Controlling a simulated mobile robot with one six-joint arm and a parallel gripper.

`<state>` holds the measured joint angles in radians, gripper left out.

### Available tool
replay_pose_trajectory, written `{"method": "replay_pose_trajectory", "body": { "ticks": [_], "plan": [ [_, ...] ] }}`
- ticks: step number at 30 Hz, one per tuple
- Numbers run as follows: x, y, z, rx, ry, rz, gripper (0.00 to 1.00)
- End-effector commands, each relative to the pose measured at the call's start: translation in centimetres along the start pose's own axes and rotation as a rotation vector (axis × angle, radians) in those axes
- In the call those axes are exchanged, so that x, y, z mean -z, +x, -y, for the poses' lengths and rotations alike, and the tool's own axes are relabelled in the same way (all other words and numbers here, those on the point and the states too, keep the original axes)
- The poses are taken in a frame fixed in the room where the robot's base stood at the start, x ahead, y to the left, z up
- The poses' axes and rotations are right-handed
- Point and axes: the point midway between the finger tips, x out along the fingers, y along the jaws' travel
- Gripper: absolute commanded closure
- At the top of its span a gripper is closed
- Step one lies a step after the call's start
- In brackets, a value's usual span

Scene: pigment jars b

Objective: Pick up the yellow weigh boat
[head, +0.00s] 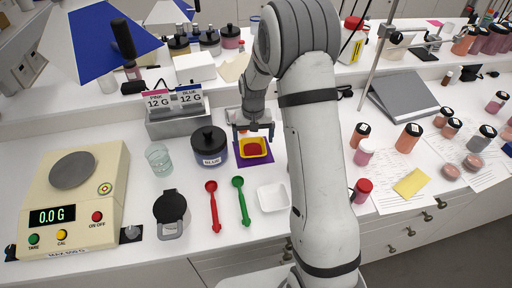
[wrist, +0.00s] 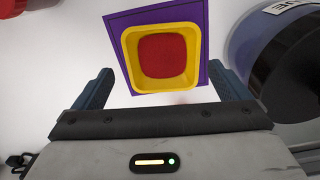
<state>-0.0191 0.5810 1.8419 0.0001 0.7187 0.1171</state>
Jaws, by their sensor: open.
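The yellow weigh boat (head: 243,150) is a small square dish with red powder in it. It sits on a purple square mat (head: 241,162) on the white bench. In the wrist view the yellow weigh boat (wrist: 129,45) lies ahead of my gripper (wrist: 160,80), roughly centred between the fingers. The purple mat (wrist: 116,28) shows around it. In the head view my gripper (head: 254,130) is just behind and above the boat, open and empty. I cannot tell the exact height gap.
A dark jar labelled BLUE (head: 209,147) stands close left of the mat. A red spoon (head: 212,205), a green spoon (head: 241,200) and a white weigh boat (head: 272,198) lie in front. A scale (head: 40,190) reading 0.0 G is at left. Jars and papers fill the right.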

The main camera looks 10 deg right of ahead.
Motion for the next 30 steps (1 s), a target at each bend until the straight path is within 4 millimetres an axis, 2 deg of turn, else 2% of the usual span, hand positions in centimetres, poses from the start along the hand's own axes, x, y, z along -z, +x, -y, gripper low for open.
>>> {"method": "replay_pose_trajectory", "body": {
  "ticks": [9,18,30],
  "plan": [
    [0.3,3.7,0.3,0.0,-0.001,0.002,0.04],
    [0.3,4.2,0.4,0.0,-0.001,0.0,0.04],
    [0.3,4.2,0.4,0.0,-0.002,0.0,0.37]
  ]
}}
